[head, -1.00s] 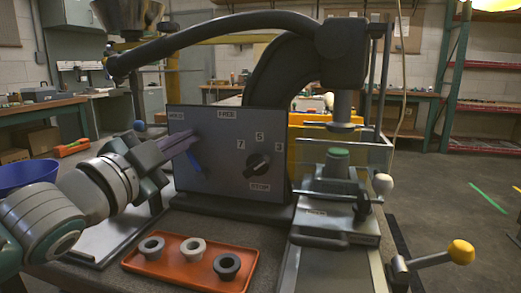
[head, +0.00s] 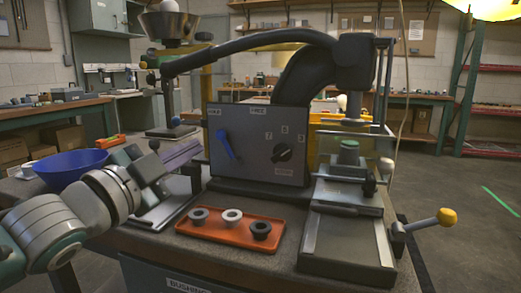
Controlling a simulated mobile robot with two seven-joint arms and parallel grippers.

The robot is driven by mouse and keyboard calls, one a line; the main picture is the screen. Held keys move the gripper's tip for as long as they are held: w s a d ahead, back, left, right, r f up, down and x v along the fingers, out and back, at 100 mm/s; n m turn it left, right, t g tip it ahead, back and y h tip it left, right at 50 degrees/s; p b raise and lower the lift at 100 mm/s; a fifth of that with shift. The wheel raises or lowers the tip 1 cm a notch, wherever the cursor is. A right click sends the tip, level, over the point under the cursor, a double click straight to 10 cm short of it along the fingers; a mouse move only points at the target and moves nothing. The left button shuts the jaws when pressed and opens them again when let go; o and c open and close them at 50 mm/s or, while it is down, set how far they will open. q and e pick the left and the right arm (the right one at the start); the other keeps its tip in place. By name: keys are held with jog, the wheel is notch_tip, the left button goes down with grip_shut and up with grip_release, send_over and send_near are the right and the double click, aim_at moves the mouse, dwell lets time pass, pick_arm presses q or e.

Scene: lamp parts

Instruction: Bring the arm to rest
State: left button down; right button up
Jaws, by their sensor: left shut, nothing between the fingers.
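My left gripper (head: 182,154) comes in from the left. Its purple-grey fingers are shut and empty, left of the machine's grey control panel (head: 258,165) and apart from it. On the panel are a blue lever (head: 228,145), slanting from upper left to lower right, and a black rotary knob (head: 282,152) with numbers around it. Above the panel runs the machine's long dark handle arm (head: 240,46). My right gripper is not in view.
An orange tray (head: 228,240) with three ring-shaped bushings stands on the table in front of the panel. A blue bowl (head: 72,168) is at the left, behind my left arm. A press fixture with a green-topped part (head: 349,146) and a yellow-knobbed handle (head: 446,217) stand at the right.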

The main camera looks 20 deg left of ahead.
pick_arm(q)
jog(key=s+d+r+n+g+y+p, duration=0.15)
jog(key=s+r+n+g+p, duration=0.3)
jog(key=s+p, duration=0.55)
jog(key=s+d+r+n+g+y+p, duration=0.1)
jog(key=s+d+r+n+g+p, duration=0.15)
jog(key=s+g+p, duration=0.7)
jog(key=s+d+r+n+g+y+p, duration=0.1)
jog(key=s+r+n+p, duration=0.45)
jog(key=s, duration=0.75)
notch_tip(320, 180, up, 34)
jog(key=m+p, duration=0.1)
jog(key=p, duration=3.6)
jog(key=shift+a+m, duration=0.15)
jog(key=shift+m, duration=0.2)
jog(key=shift+s, duration=0.1)
